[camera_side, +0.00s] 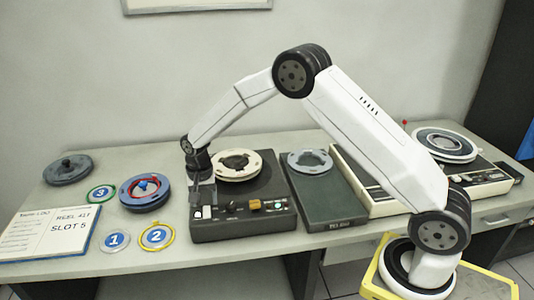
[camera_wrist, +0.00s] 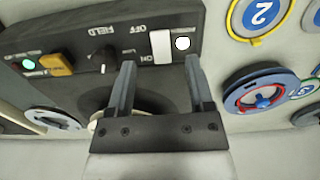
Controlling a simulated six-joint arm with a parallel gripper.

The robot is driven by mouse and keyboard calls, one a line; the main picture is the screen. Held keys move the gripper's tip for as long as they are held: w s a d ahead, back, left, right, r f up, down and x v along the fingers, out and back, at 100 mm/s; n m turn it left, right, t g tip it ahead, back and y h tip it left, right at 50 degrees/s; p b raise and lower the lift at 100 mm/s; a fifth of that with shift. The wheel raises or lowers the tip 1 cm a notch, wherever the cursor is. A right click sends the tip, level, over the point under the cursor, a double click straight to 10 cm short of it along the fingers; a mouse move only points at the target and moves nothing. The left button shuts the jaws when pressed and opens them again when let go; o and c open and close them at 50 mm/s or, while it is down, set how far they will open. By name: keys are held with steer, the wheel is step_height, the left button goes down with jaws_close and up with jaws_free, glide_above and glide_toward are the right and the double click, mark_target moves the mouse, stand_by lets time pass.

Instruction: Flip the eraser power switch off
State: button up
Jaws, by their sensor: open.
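The eraser (camera_side: 270,228) is a dark box with a control panel on its front and a pale reel (camera_side: 237,165) on top. In the wrist view its white power switch (camera_wrist: 161,46) sits between OFF and ON labels, beside a bright white round lamp (camera_wrist: 183,43). Which way the switch is tipped I cannot tell. My gripper (camera_side: 202,203) is at the left front of the eraser, pointing down at the panel. In the wrist view my gripper (camera_wrist: 159,64) is open and empty, its fingertips on either side of the switch; contact is not clear.
The panel also has a FIELD knob (camera_wrist: 103,55), an amber button (camera_wrist: 57,65) and a green lamp (camera_wrist: 29,64). A blue reel (camera_side: 145,192), numbered discs and an open notebook (camera_side: 47,233) lie left. A dark green case (camera_side: 328,205) stands close on the right.

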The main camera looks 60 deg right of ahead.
mark_target(207, 215)
steer(key=shift+f, duration=2.35)
jaws_close()
